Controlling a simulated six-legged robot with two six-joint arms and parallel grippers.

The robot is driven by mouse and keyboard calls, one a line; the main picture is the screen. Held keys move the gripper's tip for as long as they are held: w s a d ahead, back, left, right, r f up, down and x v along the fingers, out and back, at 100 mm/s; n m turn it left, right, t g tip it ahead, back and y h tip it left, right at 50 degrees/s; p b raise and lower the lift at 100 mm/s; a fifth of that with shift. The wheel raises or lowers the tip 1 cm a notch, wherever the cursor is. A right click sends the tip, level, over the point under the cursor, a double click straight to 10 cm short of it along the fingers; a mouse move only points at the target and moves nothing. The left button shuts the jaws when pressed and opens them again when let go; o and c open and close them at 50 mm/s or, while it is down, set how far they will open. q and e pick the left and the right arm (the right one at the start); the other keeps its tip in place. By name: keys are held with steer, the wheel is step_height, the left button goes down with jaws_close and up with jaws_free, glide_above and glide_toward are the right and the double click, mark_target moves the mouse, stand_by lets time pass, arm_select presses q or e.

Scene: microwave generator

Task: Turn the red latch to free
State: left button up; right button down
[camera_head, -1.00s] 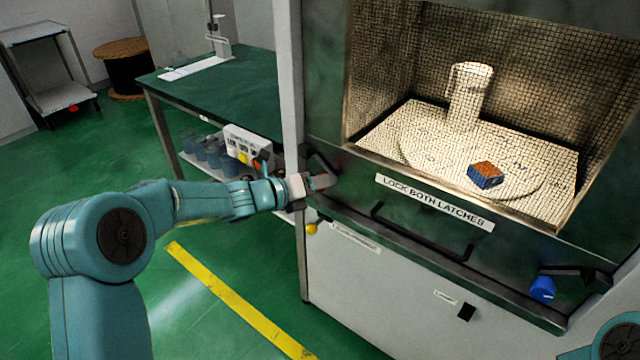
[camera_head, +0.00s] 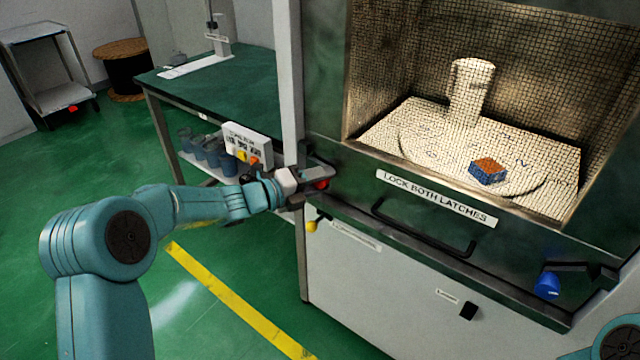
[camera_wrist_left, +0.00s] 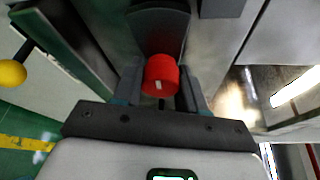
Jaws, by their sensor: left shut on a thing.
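The red latch knob (camera_wrist_left: 161,75) shows in the left wrist view, with a small white mark on its face and a dark arm behind it. In the head view the red latch (camera_head: 321,184) is at the left end of the microwave door's front, partly hidden by my gripper. My left gripper (camera_head: 312,179) is shut on the red knob, with one finger on each side of it; it also shows in the left wrist view (camera_wrist_left: 161,88). The blue latch (camera_head: 547,285) is at the door's right end. My right gripper is out of view.
The door has a black handle (camera_head: 420,232) and a "LOCK BOTH LATCHES" label (camera_head: 436,197). A yellow knob (camera_head: 312,225) is below the red latch. A green table (camera_head: 215,85) stands to the left. A cube (camera_head: 488,170) lies inside behind the mesh.

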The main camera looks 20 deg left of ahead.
arm_select(q)
steer(key=n+b, duration=0.1)
steer(key=n, duration=0.1)
steer(key=shift+f+n+t+h+b, duration=0.25)
steer(key=shift+n+t+h+b, duration=0.05)
steer(key=shift+t+h+b, duration=0.1)
steer(key=n+t+b, duration=0.1)
steer(key=n+b, duration=0.2)
steer(key=shift+h, duration=0.4)
steer(key=n+t+b, duration=0.1)
steer(key=n+b, duration=0.2)
steer(key=n, duration=0.1)
steer(key=shift+n+t, duration=0.4)
steer(key=shift+r+n+t+b, duration=0.2)
steer(key=shift+n+t+b, duration=0.4)
steer(key=shift+n+b, duration=0.4)
steer(key=shift+n, duration=0.3)
steer(key=o, duration=1)
steer(key=shift+o, duration=0.2)
steer(key=shift+a, duration=0.1)
